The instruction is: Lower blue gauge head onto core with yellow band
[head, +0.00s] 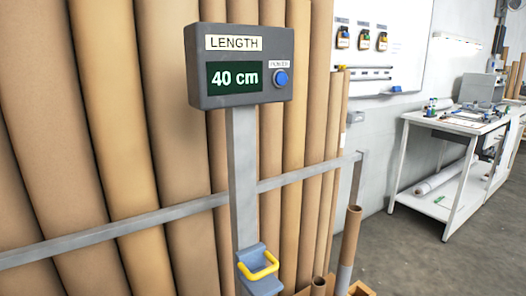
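The blue gauge head (249,254) is at the bottom of the head view, on a grey upright post (243,180). A yellow loop handle (261,269) sticks out from its front. Its lower part is cut off by the picture's edge, so I cannot see what is beneath it. A grey display box (240,66) on top of the post reads "LENGTH" and "40 cm" and has a blue button (281,78). I see no core with a yellow band. Neither of my grippers is in view.
Tall brown rolls (170,120) stand behind a grey rail (110,233). Thinner brown tubes, one of them open-topped (350,235), stand right of the post. A white worktable (450,125) with items on it stands farther right. Grey floor (420,255) before it is clear.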

